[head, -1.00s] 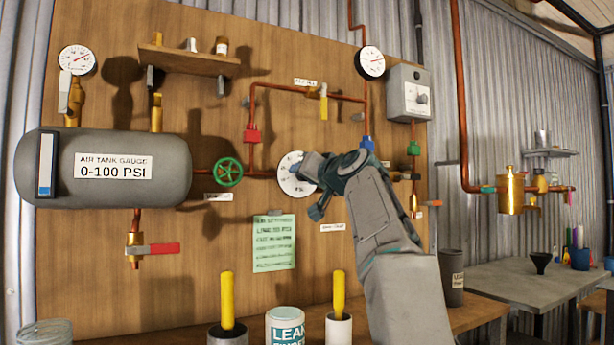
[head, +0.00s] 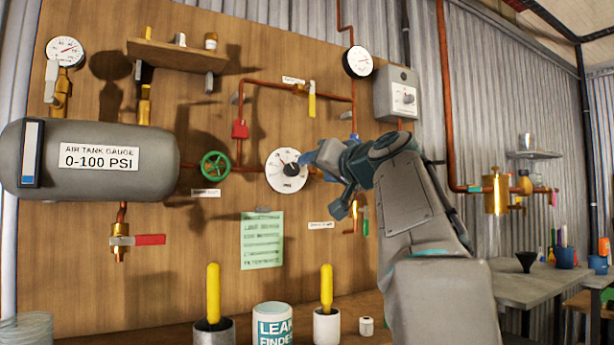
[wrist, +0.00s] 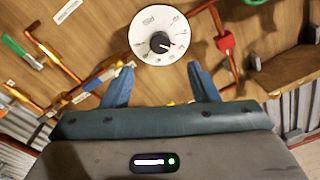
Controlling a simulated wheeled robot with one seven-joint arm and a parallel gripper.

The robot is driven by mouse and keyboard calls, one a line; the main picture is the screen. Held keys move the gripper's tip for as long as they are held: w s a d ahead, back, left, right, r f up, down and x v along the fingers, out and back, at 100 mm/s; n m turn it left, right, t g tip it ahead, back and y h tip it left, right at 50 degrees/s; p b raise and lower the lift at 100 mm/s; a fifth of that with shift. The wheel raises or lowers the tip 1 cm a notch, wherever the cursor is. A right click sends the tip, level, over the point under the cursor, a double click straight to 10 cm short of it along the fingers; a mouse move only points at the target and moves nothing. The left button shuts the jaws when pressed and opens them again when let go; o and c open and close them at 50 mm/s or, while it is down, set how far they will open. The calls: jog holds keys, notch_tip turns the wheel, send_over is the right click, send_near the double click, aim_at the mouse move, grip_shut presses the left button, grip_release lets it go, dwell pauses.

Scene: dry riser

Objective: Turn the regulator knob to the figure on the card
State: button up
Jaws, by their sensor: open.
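A round white dial with a dark knob at its centre (head: 281,175) is on the wooden board. In the head view my gripper (head: 314,158) overlaps the dial's right edge. A green card (head: 262,240) with lines of print hangs below the dial; its text is not legible.
A green handwheel (head: 215,168) and copper pipes are left of the dial. A grey tank (head: 95,180) is far left. Yellow-handled tools in cups and a leak finder tin (head: 272,322) stand on the bench below. A grey box (head: 397,95) is upper right.

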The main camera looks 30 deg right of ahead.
jog(key=shift+s, duration=1.35)
